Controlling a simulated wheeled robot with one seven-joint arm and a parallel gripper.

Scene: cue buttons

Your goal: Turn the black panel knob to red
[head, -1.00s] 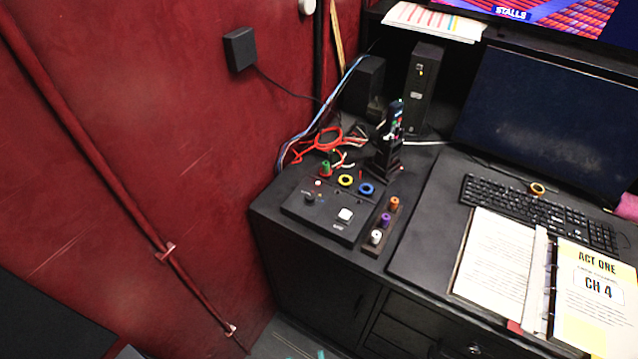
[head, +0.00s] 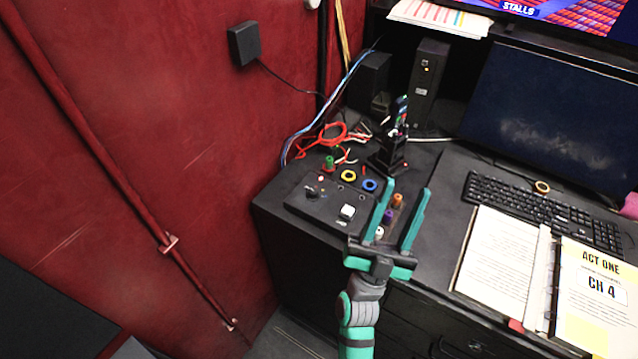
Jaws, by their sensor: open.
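The black panel (head: 323,212) sits on the left part of the dark desk. Its black knob (head: 311,192) is near the panel's left side. A small red mark (head: 321,179) shows just behind the knob. The knob's pointer direction is too small to tell. My gripper (head: 407,187) is open and empty, with teal fingers pointing away from me.
An open binder (head: 500,250) and keyboard (head: 545,212) are at right; the red wall is left.

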